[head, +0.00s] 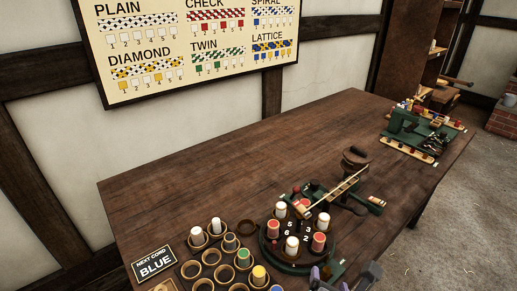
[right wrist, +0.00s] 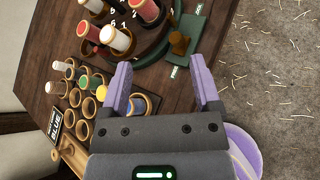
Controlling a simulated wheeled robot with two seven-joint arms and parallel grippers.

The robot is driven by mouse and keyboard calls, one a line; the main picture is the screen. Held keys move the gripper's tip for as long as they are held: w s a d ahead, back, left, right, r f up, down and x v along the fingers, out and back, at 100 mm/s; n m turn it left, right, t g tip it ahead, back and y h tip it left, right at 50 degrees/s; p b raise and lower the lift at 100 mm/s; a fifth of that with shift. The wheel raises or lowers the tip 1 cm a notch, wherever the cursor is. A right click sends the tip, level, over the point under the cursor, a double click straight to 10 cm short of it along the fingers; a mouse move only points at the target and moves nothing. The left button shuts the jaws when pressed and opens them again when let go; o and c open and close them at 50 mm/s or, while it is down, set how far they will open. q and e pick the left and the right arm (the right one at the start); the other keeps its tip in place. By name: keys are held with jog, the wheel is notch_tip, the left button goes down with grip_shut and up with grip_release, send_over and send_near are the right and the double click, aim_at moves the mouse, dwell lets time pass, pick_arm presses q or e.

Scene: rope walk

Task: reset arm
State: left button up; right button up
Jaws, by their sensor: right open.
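My right gripper (head: 329,279) shows at the bottom edge of the head view, just in front of the round green braiding stand (head: 265,248). In the right wrist view its two purple fingers (right wrist: 163,90) are spread apart with nothing held between them. They are above the table's edge, with the stand's green base (right wrist: 188,45) beyond the fingertips. Red and white bobbins stand upright on the numbered stand, such as a white bobbin (right wrist: 116,39) and a red bobbin (head: 318,242). My left gripper is in neither view.
Ring holders (head: 211,256) stand left of the stand, several empty, others with white, green or yellow bobbins. A sign (head: 154,263) reads "NEXT CORD BLUE". A green machine (head: 405,122) stands at the table's far right. The table's middle left (head: 190,170) is clear. A pattern chart (head: 190,45) hangs behind.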

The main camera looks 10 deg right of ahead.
jog(key=s+a+f+m+g+y, duration=0.15)
jog(key=s+m+g, duration=0.25)
jog(key=s+m, duration=0.65)
jog(key=s+a+m+g+y, duration=0.25)
jog(key=s+m+g, duration=0.2)
jog(key=m, duration=1.05)
jog(key=s+f+g, duration=0.1)
jog(key=s+f, duration=0.1)
jog(key=f, duration=0.8)
jog(key=s+f, duration=0.3)
jog(key=f, duration=0.7)
jog(key=s+d+f+g, duration=0.1)
jog(key=s+d+f, duration=0.2)
jog(key=s+f, duration=0.5)
jog(key=s, duration=0.3)
jog(key=shift+s+d+f+n, duration=0.2)
jog(key=shift+s+f+n, duration=0.15)
jog(key=shift+f, duration=0.05)
